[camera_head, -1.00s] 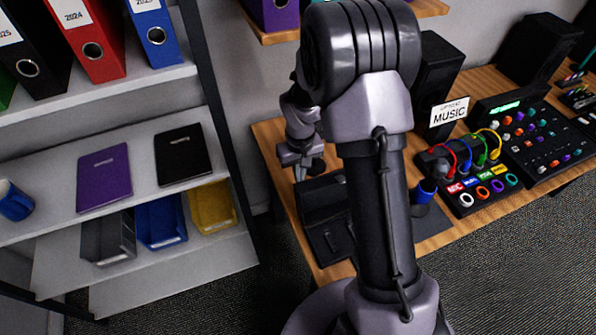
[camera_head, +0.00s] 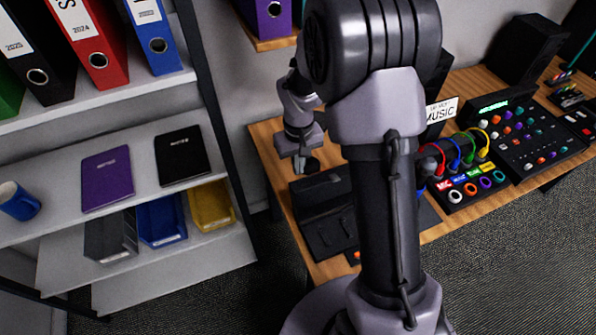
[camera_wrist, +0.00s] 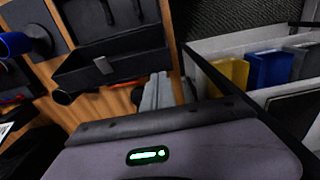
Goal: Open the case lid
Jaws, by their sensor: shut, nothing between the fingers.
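The black case (camera_head: 325,236) lies on the wooden table, left of my arm, which hides its right side. It appears as two parts: a flat part with dark fittings, and a raised part, seemingly the lid, on the side toward my gripper. In the wrist view the raised part (camera_wrist: 130,62) bears a small grey tab, and the flat part (camera_wrist: 90,18) lies beyond it. My gripper (camera_head: 306,166) is shut and empty, just behind the raised part. In the wrist view its grey fingers (camera_wrist: 158,88) are together beside the case's end; I cannot tell whether they touch it.
A control panel with coloured cables (camera_head: 465,172) and a mixer (camera_head: 530,135) stand at right on the table (camera_head: 270,150). A shelf with binders, notebooks and bins (camera_head: 212,206) stands at left. A blue-topped object (camera_wrist: 15,42) is beside the case.

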